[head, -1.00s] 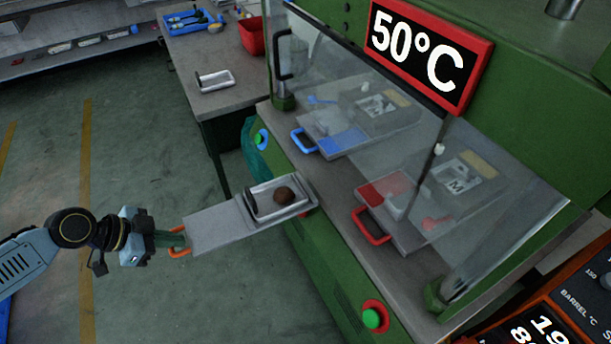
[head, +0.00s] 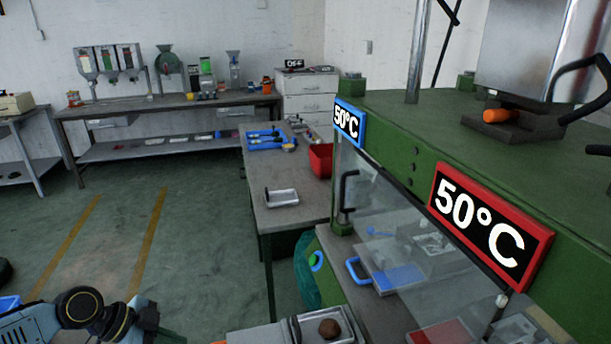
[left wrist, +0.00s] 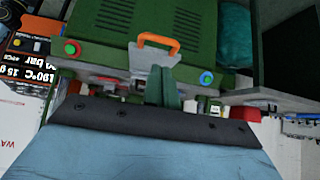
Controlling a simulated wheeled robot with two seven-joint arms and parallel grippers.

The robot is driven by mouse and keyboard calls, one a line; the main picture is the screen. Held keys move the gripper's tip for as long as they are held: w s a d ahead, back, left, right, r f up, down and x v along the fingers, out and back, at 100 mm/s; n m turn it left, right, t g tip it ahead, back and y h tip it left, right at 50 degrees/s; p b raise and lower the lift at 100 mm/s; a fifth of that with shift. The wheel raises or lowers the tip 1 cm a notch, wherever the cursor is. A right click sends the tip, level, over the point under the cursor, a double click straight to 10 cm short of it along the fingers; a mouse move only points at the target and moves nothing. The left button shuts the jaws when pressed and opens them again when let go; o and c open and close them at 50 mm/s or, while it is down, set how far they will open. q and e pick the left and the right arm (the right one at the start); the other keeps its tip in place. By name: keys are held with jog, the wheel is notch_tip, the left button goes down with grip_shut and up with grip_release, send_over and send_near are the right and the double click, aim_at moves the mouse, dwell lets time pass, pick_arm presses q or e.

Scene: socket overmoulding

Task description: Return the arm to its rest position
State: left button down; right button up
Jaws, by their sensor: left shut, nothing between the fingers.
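My left arm enters at the lower left of the head view, with its left gripper (head: 172,337) at the bottom edge, partly cut off. In the left wrist view the green fingers (left wrist: 165,88) are together and empty. The orange handle (left wrist: 158,41) of a grey sliding plate (left wrist: 153,62) lies beyond the fingertips, apart from them as far as I can tell. In the head view a metal tray (head: 321,327) with a brown lump (head: 329,328) sits on that plate. My right gripper is in neither view.
The green press (head: 440,150) with a clear guard and blue handle (head: 357,271) stands at the right. A side table (head: 262,222) holds an empty metal tray (head: 282,197) and red bin (head: 321,160). Open floor (head: 200,250) lies at the left.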

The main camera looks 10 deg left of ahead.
pick_arm(q)
jog(key=s+a+f+n+y, duration=0.2)
jog(key=f+n, duration=0.1)
jog(key=f, duration=0.5)
jog(key=s+a+f+n+t+y, duration=0.1)
jog(key=s+a+f+n+y, duration=0.1)
jog(key=f, duration=0.7)
jog(key=s+a+f+n+y, duration=0.2)
jog(key=f+n, duration=0.1)
jog(key=f, duration=0.5)
jog(key=s+d+f+n+g+y, duration=0.15)
jog(key=s+d+f, duration=0.25)
jog(key=s+f, duration=0.9)
jog(key=s+d+f+g, duration=0.1)
jog(key=s+d, duration=0.3)
jog(key=s, duration=0.5)
jog(key=s+d+f+g, duration=0.1)
jog(key=s+d+f, duration=0.2)
jog(key=s, duration=0.6)
jog(key=shift+s+d+n, duration=0.2)
jog(key=shift+d+n, duration=0.25)
jog(key=shift+d, duration=0.35)
